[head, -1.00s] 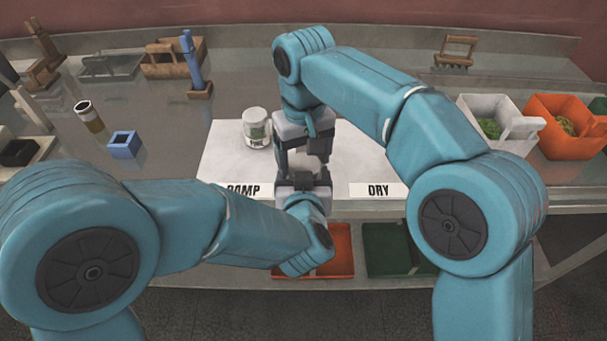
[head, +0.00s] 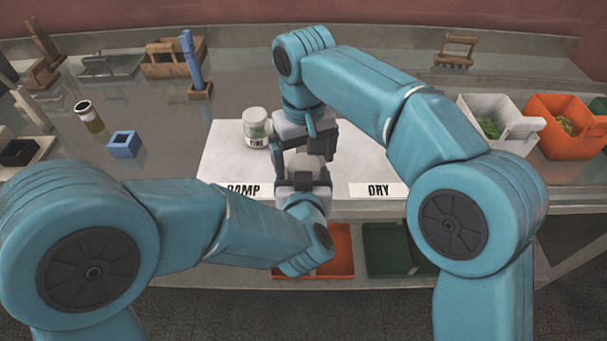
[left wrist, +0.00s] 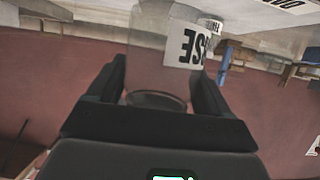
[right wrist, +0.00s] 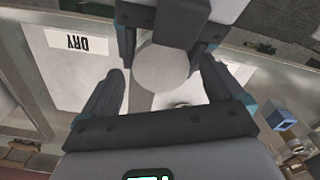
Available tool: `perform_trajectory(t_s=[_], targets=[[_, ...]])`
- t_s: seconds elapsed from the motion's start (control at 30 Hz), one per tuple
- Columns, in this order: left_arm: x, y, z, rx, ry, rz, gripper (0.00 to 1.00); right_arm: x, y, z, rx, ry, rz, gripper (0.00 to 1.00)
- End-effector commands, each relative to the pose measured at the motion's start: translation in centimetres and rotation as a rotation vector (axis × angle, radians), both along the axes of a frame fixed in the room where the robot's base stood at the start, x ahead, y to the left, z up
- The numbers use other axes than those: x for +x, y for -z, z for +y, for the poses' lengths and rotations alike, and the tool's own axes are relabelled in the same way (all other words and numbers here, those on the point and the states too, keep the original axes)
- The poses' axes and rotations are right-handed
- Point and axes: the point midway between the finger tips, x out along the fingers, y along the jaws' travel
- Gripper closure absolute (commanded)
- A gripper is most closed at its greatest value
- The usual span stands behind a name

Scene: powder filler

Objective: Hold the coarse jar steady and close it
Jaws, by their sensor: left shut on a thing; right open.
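My left gripper (head: 303,181) is shut on the coarse jar. In the left wrist view the clear jar (left wrist: 150,50) stands between its fingers, with a white label showing only "SE", upside down in the picture. In the right wrist view a pale round disc (right wrist: 163,70), seemingly the lid on top of the jar, shows by my left gripper's fingers. My right gripper (head: 304,150) is open just above the jar, its fingers spread on either side of the disc. In the head view the grippers hide most of the jar. How tightly the lid sits cannot be seen.
A second jar marked FINE (head: 255,126) stands on the white mat (head: 360,165), close left of my right gripper. White (head: 497,137) and orange (head: 568,140) bins are at the right.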

Motion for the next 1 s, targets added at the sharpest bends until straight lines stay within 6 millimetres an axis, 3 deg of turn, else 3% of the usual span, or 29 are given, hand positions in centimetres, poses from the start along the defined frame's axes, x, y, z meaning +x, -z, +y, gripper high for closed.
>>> perform_trajectory(t_s=[0.17, 0.43, 0.6, 1.0], targets=[[0.0, -0.1, 0.0, 0.000, 0.001, -0.003, 1.00, 0.0, -0.6, 0.1, 0.000, -0.001, 0.000, 0.04], [0.0, -0.1, 0.0, 0.000, 0.001, -0.002, 1.00, 0.0, -5.2, 0.1, 0.002, 0.000, -0.003, 0.04], [0.0, -0.1, 0.0, 0.000, 0.001, -0.002, 1.00, 0.0, -6.9, 0.1, 0.000, 0.000, -0.001, 0.04], [0.0, -0.1, 0.0, 0.000, 0.001, -0.002, 1.00, 0.0, -7.5, 0.0, 0.000, -0.001, 0.000, 0.04]])
